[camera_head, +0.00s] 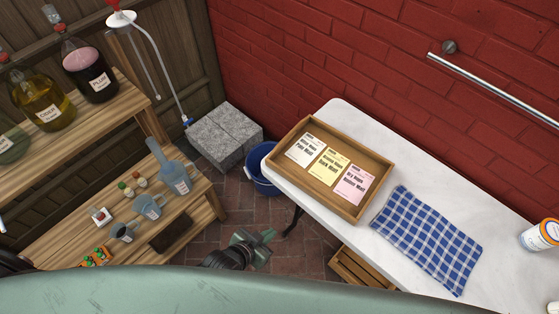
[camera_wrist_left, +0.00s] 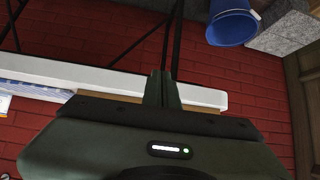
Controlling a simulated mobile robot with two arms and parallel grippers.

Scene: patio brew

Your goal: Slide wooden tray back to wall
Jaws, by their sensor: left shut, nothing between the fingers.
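The wooden tray (camera_head: 366,206) lies on the white tabletop (camera_head: 420,193), close to its front left edge, with a strip of bare top between it and the red wall. Three label cards, white, yellow and pink, lie inside it. My left gripper (camera_head: 267,237) is in front of the table, apart from the tray. Its fingers (camera_wrist_left: 161,88) are shut and empty in the left wrist view, where they partly cover the table edge (camera_wrist_left: 60,70) and a tan strip of what looks like the tray. My right gripper is not in view.
A blue checked cloth (camera_head: 428,238) lies right of the tray, and a white tub (camera_head: 540,235) stands farther right. A blue bucket (camera_head: 262,172) and grey blocks (camera_head: 226,136) stand left of the table. A wooden crate (camera_head: 362,272) is below its front edge.

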